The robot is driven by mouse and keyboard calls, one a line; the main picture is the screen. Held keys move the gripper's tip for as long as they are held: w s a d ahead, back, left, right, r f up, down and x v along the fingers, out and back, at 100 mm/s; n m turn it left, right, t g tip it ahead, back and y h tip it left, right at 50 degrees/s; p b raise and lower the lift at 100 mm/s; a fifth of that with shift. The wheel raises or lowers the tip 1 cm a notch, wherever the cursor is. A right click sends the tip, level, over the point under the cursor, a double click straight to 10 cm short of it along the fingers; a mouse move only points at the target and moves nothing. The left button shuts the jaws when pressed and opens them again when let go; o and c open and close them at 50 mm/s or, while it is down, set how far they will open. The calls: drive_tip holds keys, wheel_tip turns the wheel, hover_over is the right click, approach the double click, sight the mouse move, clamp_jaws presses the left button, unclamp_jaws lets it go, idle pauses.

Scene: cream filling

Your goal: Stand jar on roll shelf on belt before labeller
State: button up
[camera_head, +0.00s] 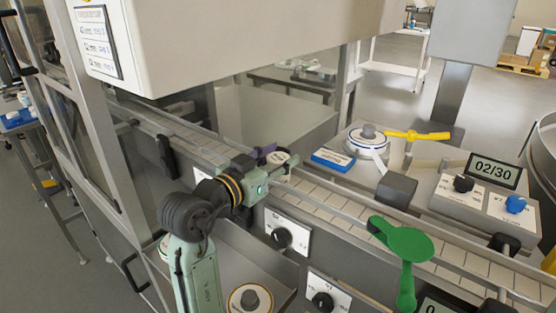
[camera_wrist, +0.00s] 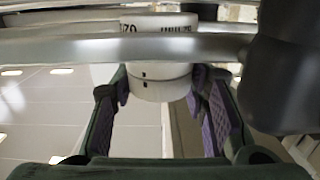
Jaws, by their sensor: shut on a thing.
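My gripper (camera_head: 276,163) is over the near rail of the tiled conveyor belt (camera_head: 318,196) in the head view. Its purple-padded fingers (camera_wrist: 163,100) are shut on a white jar with dark print. In the wrist view the jar (camera_wrist: 158,88) looks upright between the pads, with a metal rail crossing in front of its upper part. In the head view only the jar's top (camera_head: 277,157) shows between the fingers. Whether its base touches the belt is hidden. I cannot tell which part is the labeller.
Metal guide rails (camera_head: 396,212) run along the belt. A green paddle-shaped part (camera_head: 405,243) stands over the belt to the right. A control box (camera_head: 478,197) with a 02/30 display is behind it. A large white housing (camera_head: 230,40) hangs above the belt at left.

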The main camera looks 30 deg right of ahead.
drive_tip(key=shift+f, duration=0.4)
drive_tip(key=o, duration=1.2)
drive_tip(key=shift+r, duration=0.1)
